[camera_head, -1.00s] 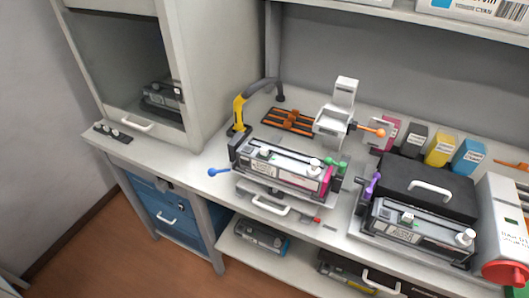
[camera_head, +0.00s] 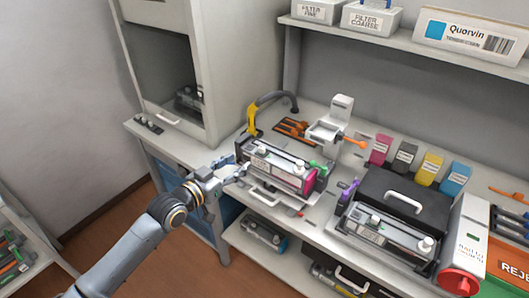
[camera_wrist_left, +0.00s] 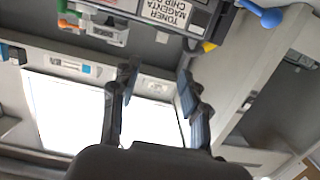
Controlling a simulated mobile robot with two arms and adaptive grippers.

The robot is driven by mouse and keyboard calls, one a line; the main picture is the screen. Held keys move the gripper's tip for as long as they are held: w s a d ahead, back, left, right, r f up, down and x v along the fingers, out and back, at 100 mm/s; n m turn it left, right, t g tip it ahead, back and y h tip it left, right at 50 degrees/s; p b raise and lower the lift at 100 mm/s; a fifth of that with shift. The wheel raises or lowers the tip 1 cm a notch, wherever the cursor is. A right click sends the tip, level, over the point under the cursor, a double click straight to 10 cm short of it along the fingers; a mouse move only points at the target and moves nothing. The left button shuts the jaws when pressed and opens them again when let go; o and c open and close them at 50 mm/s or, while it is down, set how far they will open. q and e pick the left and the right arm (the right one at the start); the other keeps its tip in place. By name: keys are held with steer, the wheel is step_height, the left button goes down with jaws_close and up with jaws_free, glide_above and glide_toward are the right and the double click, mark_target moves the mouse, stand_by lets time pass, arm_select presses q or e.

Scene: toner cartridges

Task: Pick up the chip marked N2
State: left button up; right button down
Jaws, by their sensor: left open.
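My left gripper (camera_head: 240,171) is open and empty at the left end of the toner cartridge (camera_head: 280,167) in its stand on the bench. I cannot tell whether it touches it. In the left wrist view the gripper's two dark fingers (camera_wrist_left: 157,88) stand apart, with a bright white panel behind them. A cartridge label reading "TONER MAGENTA CHIP" (camera_wrist_left: 168,14) shows upside down at the top of that view. Small dark pieces (camera_head: 148,124) lie on the left counter, too small to read. I cannot make out a chip marked N2. My right gripper is not in view.
A second cartridge (camera_head: 385,238) sits on the right by a black case (camera_head: 397,192). Behind stand coloured toner boxes (camera_head: 430,167), an orange-handled device (camera_head: 330,130) and a yellow-and-grey hose (camera_head: 252,118). A cabinet (camera_head: 240,65) rises at the left.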

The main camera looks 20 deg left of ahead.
mark_target(261, 149)
arm_select(q)
steer(key=p+x, duration=0.1)
steer(key=x, duration=0.6)
steer(key=shift+w+f, duration=0.15)
steer(key=shift+w, duration=0.2)
steer(key=p+x, duration=0.1)
steer(key=x, duration=0.3)
steer(key=shift+s+d+f, duration=0.1)
steer(key=shift+f, duration=0.1)
steer(key=shift+w+d+f, duration=0.15)
steer(key=shift+w+d, duration=0.1)
steer(key=shift+w, duration=0.3)
steer(key=c, duration=0.9)
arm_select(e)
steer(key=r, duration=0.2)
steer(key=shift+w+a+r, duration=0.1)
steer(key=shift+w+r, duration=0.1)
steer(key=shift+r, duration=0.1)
